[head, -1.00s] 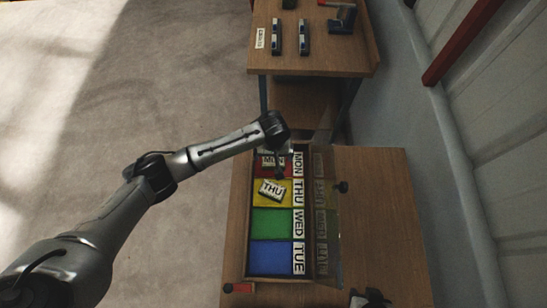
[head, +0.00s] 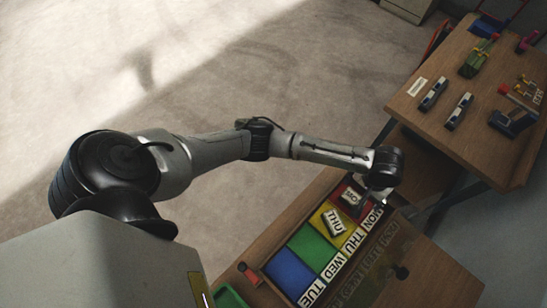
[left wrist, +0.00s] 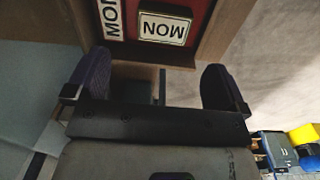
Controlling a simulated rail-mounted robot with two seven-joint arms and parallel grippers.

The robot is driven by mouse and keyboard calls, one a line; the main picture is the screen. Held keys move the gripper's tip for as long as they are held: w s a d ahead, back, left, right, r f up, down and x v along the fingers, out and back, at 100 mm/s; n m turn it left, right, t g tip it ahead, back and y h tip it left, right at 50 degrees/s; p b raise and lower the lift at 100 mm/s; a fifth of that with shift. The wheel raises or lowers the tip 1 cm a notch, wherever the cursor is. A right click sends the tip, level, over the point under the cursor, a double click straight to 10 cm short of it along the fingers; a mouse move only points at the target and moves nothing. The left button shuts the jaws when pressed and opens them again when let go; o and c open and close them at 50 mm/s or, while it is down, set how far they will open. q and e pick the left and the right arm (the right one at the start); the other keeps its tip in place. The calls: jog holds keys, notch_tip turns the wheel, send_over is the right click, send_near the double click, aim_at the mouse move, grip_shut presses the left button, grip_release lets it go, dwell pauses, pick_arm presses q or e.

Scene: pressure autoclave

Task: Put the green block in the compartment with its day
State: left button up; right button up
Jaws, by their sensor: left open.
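The day box (head: 266,268) stands on the near table with its clear lid (head: 380,268) swung open to the right. Its green compartment (head: 310,246), beside the WED label (head: 333,268), looks empty. A white-topped MON block (head: 350,197) lies in the red compartment, and a THU block (head: 335,222) in the yellow one. My left gripper (head: 378,195) is open and empty at the red end; in the left wrist view its fingers (left wrist: 160,88) are apart, with the MON block (left wrist: 164,29) beyond them. A bright green thing (head: 229,297) shows partly at lower left; I cannot tell whether it is the block.
A second table (head: 420,115) at upper right holds two dark blue-and-white pieces (head: 445,103), a green item (head: 476,60) and other tools. The blue compartment (head: 290,272) is empty. A small red piece (head: 250,275) is beside the box. Floor at left is clear.

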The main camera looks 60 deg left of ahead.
pick_arm(q)
jog(key=s+d+f+m, duration=0.1)
jog(key=s, duration=0.1)
jog(key=s+d+f+m+h, duration=0.1)
jog(key=s, duration=0.2)
jog(key=s+d+f, duration=0.1)
jog(key=s+f, duration=0.1)
jog(key=s, duration=0.1)
jog(key=shift+s+d+m+t+h, duration=0.25)
jog(key=shift+d+m+t+h, duration=0.1)
jog(key=shift+m+t+h, duration=0.35)
jog(key=shift+m+t, duration=0.1)
jog(key=shift+m, duration=0.2)
jog(key=s, duration=0.5)
jog(key=shift+s+a+f, duration=0.1)
jog(key=shift+a+f, duration=0.1)
jog(key=shift+f, duration=0.2)
jog(key=s+a+r+m+t+y, duration=0.1)
jog(key=s+a+y, duration=0.1)
jog(key=s+a, duration=0.9)
jog(key=s, duration=0.4)
jog(key=shift+r+m+t+y, duration=0.2)
jog(key=shift+m+t+y, duration=0.1)
jog(key=shift+t, duration=0.1)
